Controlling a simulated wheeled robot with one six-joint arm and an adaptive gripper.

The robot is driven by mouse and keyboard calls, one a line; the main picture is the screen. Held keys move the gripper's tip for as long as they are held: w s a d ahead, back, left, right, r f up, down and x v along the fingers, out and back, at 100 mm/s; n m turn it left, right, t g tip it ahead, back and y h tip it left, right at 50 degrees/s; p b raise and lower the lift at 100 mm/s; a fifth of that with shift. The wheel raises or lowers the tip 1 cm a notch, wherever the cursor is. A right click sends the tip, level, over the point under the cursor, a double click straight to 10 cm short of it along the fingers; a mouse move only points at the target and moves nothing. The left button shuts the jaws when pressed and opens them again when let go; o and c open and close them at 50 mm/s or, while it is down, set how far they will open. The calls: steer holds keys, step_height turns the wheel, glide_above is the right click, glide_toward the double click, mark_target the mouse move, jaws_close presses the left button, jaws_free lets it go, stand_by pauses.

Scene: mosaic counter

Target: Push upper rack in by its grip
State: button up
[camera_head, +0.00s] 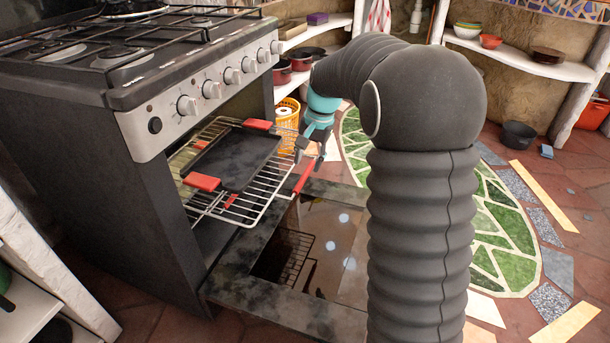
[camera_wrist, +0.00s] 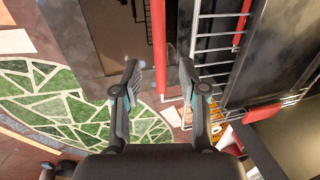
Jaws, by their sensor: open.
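The upper rack (camera_head: 254,219) is a wire shelf that sticks out of the oven over the lowered door. Its red grip (camera_head: 304,177) is a bar along the rack's outer front edge. I see no finger contact; the depth gap is unclear. The rack's wires (camera_wrist: 213,40) lie to the right of the grip there.
A black tray (camera_head: 236,157) with red handles lies on the rack. The oven (camera_head: 150,195) has a knob panel above the opening. Its glass door (camera_head: 328,245) lies lowered beneath the rack. An orange basket (camera_head: 287,119) stands beyond. Patterned floor (camera_head: 505,225) is clear at right.

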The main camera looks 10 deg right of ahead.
mark_target(303, 176)
steer(key=shift+w+a+f+b, duration=0.1)
steer(key=shift+a+f, duration=0.05)
steer(key=shift+f, duration=0.65)
steer(key=shift+w+a+f+b, duration=0.1)
steer(key=shift+f, duration=0.75)
steer(key=shift+w+a+f+b, duration=0.1)
steer(key=shift+a+f, duration=0.05)
steer(key=shift+f, duration=0.65)
jaws_close()
